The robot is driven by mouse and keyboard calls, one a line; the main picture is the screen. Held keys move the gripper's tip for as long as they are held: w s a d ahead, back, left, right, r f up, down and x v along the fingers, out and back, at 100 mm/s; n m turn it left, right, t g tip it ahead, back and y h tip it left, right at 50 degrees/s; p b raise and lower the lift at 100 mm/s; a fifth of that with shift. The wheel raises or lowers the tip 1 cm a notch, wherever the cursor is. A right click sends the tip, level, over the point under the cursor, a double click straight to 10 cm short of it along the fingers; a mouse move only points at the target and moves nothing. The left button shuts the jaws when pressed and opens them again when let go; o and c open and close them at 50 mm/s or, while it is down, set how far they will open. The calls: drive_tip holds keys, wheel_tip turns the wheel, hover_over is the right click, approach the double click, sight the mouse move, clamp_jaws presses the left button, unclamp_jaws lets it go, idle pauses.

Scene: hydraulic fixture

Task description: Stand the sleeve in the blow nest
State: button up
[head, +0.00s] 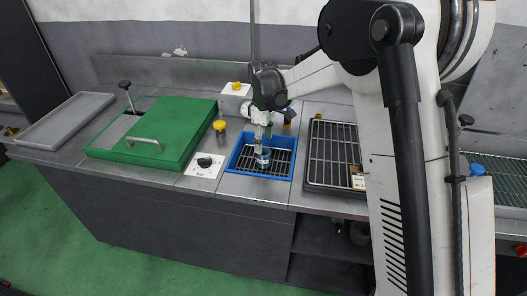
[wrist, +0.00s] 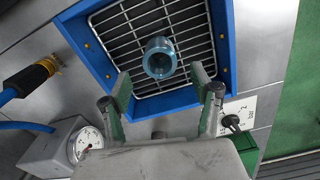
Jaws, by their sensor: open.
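The sleeve (head: 263,156), a short blue-grey metal tube, appears to stand upright on the grate of the blue-rimmed blow nest (head: 232,160). In the wrist view the sleeve (wrist: 159,58) shows its open round end, with the grate around it and the blue rim (wrist: 229,50) outside. My gripper (head: 263,138) is over the nest, right at the sleeve in the head view. In the wrist view my gripper (wrist: 163,82) has its two fingers apart, with the sleeve just beyond the gap between their tips. I cannot tell whether a finger touches it. The sleeve's lower end is hidden.
A green lid (head: 150,122) with a handle and a knob panel (head: 204,162) lie left of the nest. A dark grated tray (head: 333,150) is close on the right. A pressure gauge (wrist: 88,142) and a brass-ended blue hose (wrist: 30,78) flank the nest.

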sight(265, 152)
drive_tip(key=shift+r, duration=1.9)
drive_tip(key=shift+s+d+r, duration=0.1)
drive_tip(key=shift+d+r, duration=0.1)
drive_tip(key=shift+r, duration=0.05)
drive_tip(key=s+d+r+m+t, duration=0.3)
drive_tip(key=s+d+r+m, duration=0.3)
drive_tip(key=s+d+r, duration=0.65)
drive_tip(key=s+d+m+t, duration=0.2)
drive_tip(key=s+d+m, duration=0.1)
drive_tip(key=s, duration=0.8)
drive_tip(key=s+d+f+m+t, duration=0.1)
drive_tip(key=s+d+m+t, duration=0.1)
drive_tip(key=s, duration=0.8)
drive_tip(key=shift+s+d+f+m, duration=0.35)
drive_tip(key=shift+d+m, duration=0.55)
drive_tip(key=shift+m, duration=0.3)
